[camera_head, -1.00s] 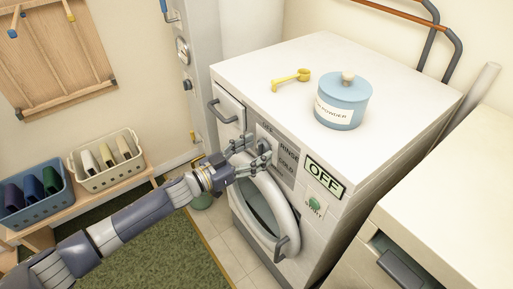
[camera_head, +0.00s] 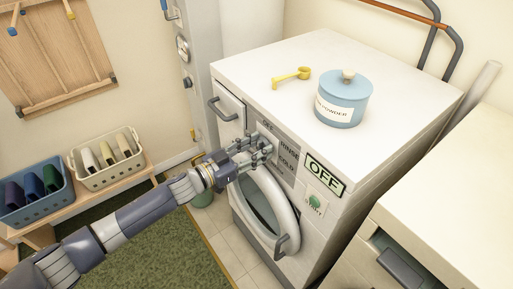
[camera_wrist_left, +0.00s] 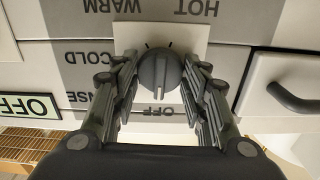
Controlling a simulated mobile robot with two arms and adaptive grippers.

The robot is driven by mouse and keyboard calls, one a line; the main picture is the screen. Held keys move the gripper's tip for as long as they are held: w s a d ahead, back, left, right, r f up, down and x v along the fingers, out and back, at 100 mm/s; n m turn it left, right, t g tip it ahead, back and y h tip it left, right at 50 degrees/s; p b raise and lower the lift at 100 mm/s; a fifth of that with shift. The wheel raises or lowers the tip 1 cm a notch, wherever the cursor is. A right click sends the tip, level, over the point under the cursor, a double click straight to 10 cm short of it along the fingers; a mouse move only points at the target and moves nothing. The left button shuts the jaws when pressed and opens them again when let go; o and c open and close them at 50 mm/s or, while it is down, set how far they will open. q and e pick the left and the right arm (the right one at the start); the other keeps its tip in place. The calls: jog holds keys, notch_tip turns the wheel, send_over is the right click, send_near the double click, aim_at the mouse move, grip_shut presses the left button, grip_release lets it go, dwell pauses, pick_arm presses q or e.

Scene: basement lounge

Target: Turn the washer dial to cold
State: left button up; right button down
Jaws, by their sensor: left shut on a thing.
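The white washer (camera_head: 330,60) has a grey label panel on its front with a round dark dial (camera_wrist_left: 158,72). My left gripper (camera_head: 262,147) is at this panel, with its fingers on both sides of the dial and shut on it. In the left wrist view, the picture is upside down. The dial's ridge lines up with the OFF label (camera_wrist_left: 160,110). COLD (camera_wrist_left: 97,58) is to the left, WARM and HOT along the top. The washer's display (camera_head: 325,176) reads OFF. In the head view, my fingers mostly hide the dial. My right gripper is not in view.
A green START button (camera_head: 315,202) is below the display, and the round door (camera_head: 285,195) is below the panel. A blue powder jar (camera_head: 344,100) and a yellow scoop (camera_head: 291,77) stand on top. A drawer handle (camera_wrist_left: 290,98) is beside the dial.

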pick_arm(q)
jog(key=m, duration=0.5)
jog(key=shift+b, duration=0.35)
jog(key=m+b, duration=0.1)
jog(key=m, duration=0.3)
jog(key=shift+m, duration=0.4)
jog(key=m+b, duration=0.1)
jog(key=m, duration=0.4)
jog(key=shift+s+f+m, duration=0.1)
jog(key=shift+m, duration=0.2)
jog(key=shift+m+b, duration=0.85)
jog(key=shift+m, duration=1.05)
jog(key=o, duration=1.1)
jog(key=shift+d, duration=0.1)
